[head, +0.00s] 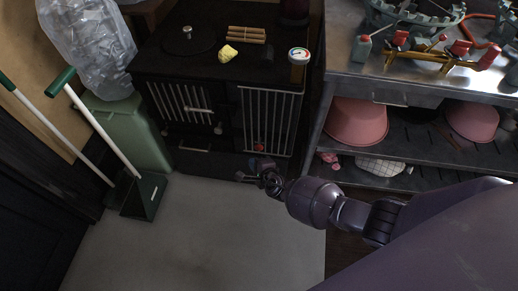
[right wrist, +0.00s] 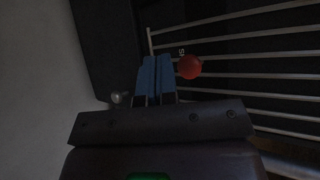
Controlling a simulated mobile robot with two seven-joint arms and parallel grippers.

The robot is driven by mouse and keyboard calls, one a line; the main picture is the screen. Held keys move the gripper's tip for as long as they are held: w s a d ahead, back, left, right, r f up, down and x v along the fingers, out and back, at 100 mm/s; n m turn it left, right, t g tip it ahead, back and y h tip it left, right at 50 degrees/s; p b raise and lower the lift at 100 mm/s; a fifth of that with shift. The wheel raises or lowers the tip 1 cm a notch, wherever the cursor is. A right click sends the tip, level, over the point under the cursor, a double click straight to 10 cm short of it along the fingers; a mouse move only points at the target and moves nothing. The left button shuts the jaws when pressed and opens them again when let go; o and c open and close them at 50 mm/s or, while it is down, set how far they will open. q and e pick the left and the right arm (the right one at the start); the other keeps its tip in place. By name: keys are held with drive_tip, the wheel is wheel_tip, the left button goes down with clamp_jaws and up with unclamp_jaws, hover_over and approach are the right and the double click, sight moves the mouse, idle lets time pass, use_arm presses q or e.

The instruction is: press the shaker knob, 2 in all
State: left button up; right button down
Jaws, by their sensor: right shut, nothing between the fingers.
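A small round red knob (head: 258,147), likely the shaker knob, sits low on the barred front of the black stove (head: 215,72). It also shows in the right wrist view (right wrist: 189,67), with small pale lettering beside it. My right gripper (head: 256,163) is in front of the stove's lower front, just below the knob in the head view. In the right wrist view its blue fingers (right wrist: 155,66) are together and empty, with their tips just left of the red knob. I cannot tell whether they touch it. My left gripper is not in view.
A small round metal knob (right wrist: 118,98) shows left of the fingers. A metal shelf unit (head: 350,75) with pink bowls (head: 355,122) stands to the right. A green bin (head: 130,130) and dustpan (head: 146,197) are at the left. The floor (head: 215,235) in front is clear.

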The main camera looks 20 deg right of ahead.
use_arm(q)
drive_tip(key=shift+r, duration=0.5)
use_arm(e)
drive_tip(key=shift+s+a, duration=0.4)
drive_tip(key=shift+s, duration=0.2)
drive_tip(key=shift+s+a, duration=0.35)
drive_tip(key=shift+s, duration=0.2)
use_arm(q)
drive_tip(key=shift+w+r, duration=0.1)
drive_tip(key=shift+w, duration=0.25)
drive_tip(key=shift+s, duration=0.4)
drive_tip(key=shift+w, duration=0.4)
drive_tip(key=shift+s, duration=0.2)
